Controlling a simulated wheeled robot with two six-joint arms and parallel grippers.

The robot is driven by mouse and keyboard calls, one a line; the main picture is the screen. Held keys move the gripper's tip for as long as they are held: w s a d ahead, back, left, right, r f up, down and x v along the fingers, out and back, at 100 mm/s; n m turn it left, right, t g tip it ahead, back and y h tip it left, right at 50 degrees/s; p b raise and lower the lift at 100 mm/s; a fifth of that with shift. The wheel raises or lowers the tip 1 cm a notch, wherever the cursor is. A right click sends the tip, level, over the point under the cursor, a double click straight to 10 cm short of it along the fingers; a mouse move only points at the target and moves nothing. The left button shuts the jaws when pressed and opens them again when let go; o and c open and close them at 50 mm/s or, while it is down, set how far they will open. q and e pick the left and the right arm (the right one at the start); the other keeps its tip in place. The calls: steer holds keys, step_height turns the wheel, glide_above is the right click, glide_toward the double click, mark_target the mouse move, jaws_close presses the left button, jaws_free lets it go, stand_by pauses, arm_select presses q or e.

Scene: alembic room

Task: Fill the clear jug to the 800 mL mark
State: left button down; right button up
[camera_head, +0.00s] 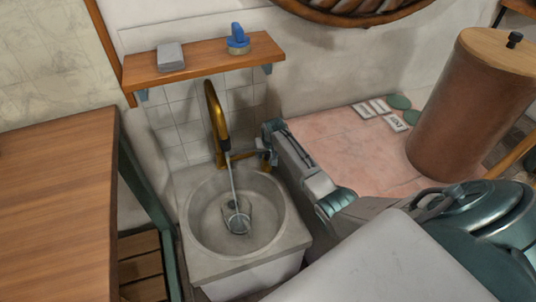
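The clear jug (237,219) stands in the round basin of the grey stone sink (284,226), below the brass tap (215,112). A thin stream of water (232,178) runs from the spout down into the jug. The jug is small in view, so its marks and water level cannot be read. My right gripper (267,150) is at the tap's brass lever (249,154), to the right of the spout. Its fingers are too small and overlapped to show whether they grip the lever. My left gripper is out of view.
A wooden shelf (205,63) above the tap holds a grey block (170,56) and a blue item (238,39). A wooden table (58,200) stands left of the sink. A large brown cylinder (470,110) with a wooden lid stands at the right.

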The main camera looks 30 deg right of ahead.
steer(key=shift+s+r, duration=0.1)
steer(key=shift+r, duration=0.4)
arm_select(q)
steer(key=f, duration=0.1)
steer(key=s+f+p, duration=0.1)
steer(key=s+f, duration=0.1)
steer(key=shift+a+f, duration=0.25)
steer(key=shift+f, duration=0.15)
arm_select(e)
steer(key=v, duration=0.9)
steer(key=shift+s+r, duration=0.2)
steer(key=shift+r, duration=0.15)
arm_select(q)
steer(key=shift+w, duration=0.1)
arm_select(e)
steer(key=shift+a, duration=0.1)
